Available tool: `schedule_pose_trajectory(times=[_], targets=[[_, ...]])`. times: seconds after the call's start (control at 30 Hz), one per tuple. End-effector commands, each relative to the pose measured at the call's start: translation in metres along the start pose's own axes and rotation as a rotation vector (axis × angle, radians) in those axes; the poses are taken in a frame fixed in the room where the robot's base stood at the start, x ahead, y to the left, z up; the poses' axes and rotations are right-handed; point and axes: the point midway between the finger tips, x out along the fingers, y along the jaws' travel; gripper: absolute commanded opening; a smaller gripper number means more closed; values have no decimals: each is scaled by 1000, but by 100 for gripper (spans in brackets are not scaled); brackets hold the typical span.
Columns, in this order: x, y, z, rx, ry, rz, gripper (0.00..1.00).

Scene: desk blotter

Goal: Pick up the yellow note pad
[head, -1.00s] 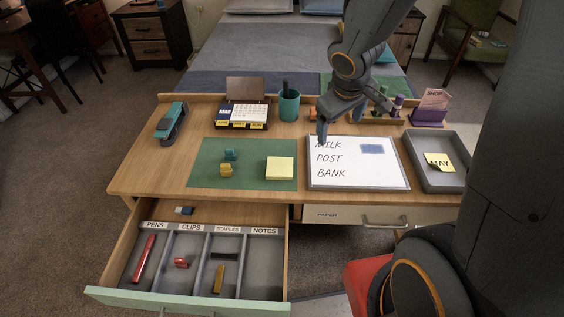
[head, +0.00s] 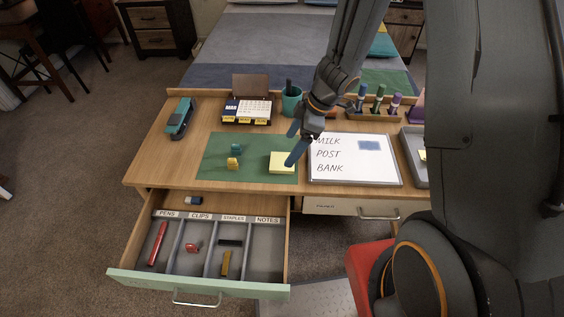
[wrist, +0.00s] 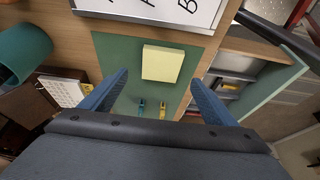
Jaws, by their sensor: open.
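The yellow note pad (head: 281,165) lies on the right part of the green blotter (head: 215,177). My gripper (head: 291,148) is open and empty, above and close to the pad. In the wrist view the pad (wrist: 162,63) lies beyond the fingertips, roughly centred between the two blue fingers (wrist: 158,77). No contact between the fingers and the pad shows.
A teal clip (head: 236,149) and a yellow clip (head: 232,163) sit on the blotter's left part. A whiteboard (head: 356,180) lies right of the pad. The open drawer (head: 267,265) has labelled compartments. A cup (head: 292,102) and calendar (head: 247,109) stand behind.

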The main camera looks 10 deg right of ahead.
Motion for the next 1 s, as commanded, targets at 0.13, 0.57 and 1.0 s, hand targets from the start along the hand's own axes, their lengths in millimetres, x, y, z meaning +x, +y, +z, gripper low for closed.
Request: schedule_pose_trajectory(times=[0.13,0.57,1.0], targets=[[16,-1,1,0,0,-1,81],[59,-2,3,1,-1,2,81],[59,-2,3,1,-1,3,37]])
